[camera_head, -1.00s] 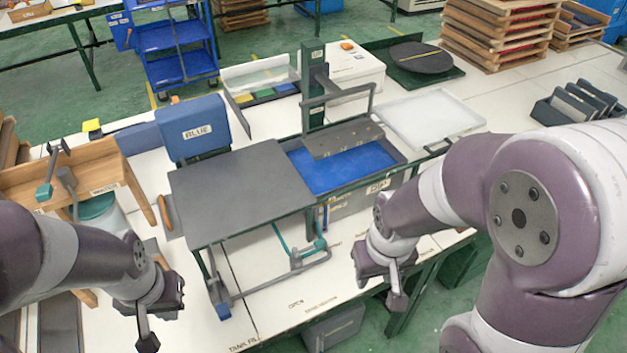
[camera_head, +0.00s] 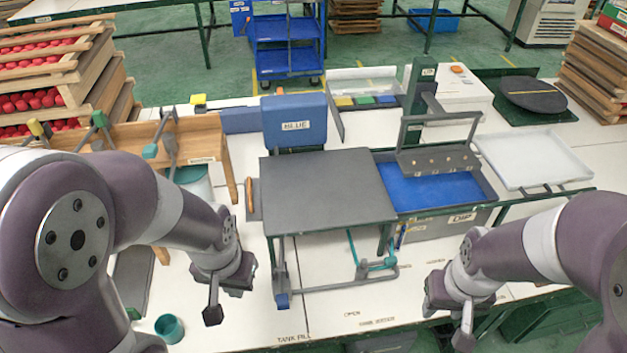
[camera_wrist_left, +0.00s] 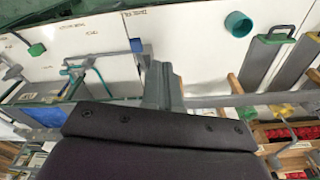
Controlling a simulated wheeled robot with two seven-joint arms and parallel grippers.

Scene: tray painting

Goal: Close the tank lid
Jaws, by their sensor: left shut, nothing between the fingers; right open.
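The tank marked DIP (camera_head: 445,222) stands at centre right with its blue contents (camera_head: 435,190) exposed. A flat dark grey panel (camera_head: 325,185) lies level beside its left edge; it looks like the tank lid, swung open. An orange grip (camera_head: 250,195) shows at the panel's left edge. My left gripper (camera_head: 214,308) is shut and empty, left of the panel's front left corner and apart from it. Its fingers also show in the left wrist view (camera_wrist_left: 160,75). My right gripper (camera_head: 455,318) is open and empty in front of the tank.
A blue container marked BLUE (camera_head: 294,122) stands behind the panel. A post with a dark rack (camera_head: 438,160) rises over the tank. A white tray (camera_head: 532,158) is at right. A wooden stand (camera_head: 215,150) and a teal cup (camera_head: 169,328) are at left. The front table strip is mostly clear.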

